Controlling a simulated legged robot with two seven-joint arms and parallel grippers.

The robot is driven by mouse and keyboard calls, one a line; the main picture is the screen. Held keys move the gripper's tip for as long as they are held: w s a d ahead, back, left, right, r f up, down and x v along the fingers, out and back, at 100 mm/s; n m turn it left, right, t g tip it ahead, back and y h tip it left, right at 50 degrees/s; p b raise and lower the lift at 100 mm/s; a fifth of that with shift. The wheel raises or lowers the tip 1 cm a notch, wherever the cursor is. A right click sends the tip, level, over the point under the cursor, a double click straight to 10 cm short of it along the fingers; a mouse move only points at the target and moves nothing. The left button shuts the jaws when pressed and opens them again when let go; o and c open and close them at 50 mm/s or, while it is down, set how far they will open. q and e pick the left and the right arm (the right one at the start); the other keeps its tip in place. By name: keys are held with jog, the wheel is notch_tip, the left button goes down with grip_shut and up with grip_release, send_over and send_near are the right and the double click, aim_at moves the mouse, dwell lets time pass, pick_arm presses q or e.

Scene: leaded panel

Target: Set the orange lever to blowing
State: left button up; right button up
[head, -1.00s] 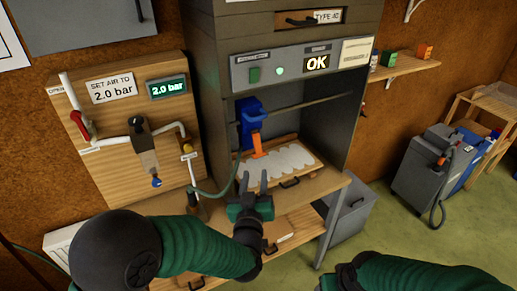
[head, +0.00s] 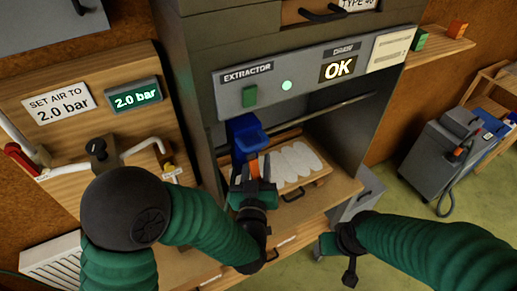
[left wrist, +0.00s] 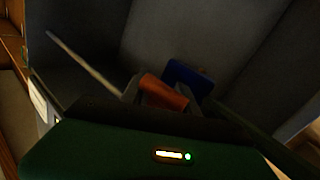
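The orange lever (head: 254,167) hangs below a blue housing (head: 247,134) inside the grey cabinet. My left gripper (head: 256,172) is at the lever, with its fingers apart and the lever showing between them in the head view. In the left wrist view the orange lever (left wrist: 164,93) lies across the finger area, with the blue part (left wrist: 187,76) just behind it. I see no clear grip on it; contact is hard to tell in the dark view. My right gripper (head: 333,246) is low at the right of the cabinet, its fingers unclear.
A wooden tray (head: 315,183) with pale oval shapes sits beside the lever. A sign reads "SET AIR TO 2.0 bar" and the display (head: 136,95) shows 2.0 bar. An extractor panel (head: 310,75) reads OK. A grey cart (head: 440,160) stands at right.

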pick_arm(q)
jog(key=shift+s+r, duration=0.4)
jog(key=shift+s, duration=0.3)
jog(key=shift+c, duration=0.2)
jog(key=shift+s, duration=0.2)
jog(key=shift+c, duration=1.2)
jog(key=shift+w+f, duration=0.1)
jog(key=shift+w, duration=0.15)
jog(key=c, duration=0.5)
jog(key=shift+w, duration=0.1)
grip_shut()
pick_arm(e)
jog(key=shift+s+r, duration=0.25)
jog(key=shift+s, duration=0.35)
